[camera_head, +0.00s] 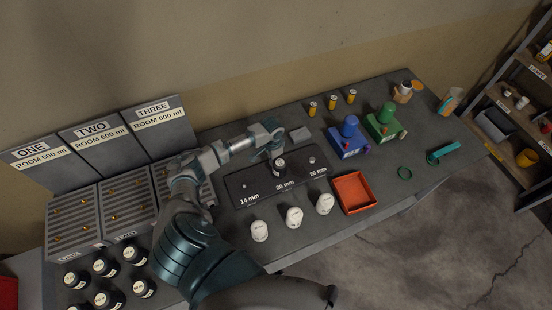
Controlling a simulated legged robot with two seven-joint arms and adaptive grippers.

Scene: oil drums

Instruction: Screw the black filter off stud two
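My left gripper (279,161) points down over the middle stud, the 20 mm one. My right gripper is not in view.
White filters (294,217) stand before the board, beside an orange tray (354,192). Black containers (105,267) stand front left, near slotted bins (126,203) marked ONE to THREE. Blue (349,138) and green (385,122) devices stand right. A grey block (300,134) lies behind the board.

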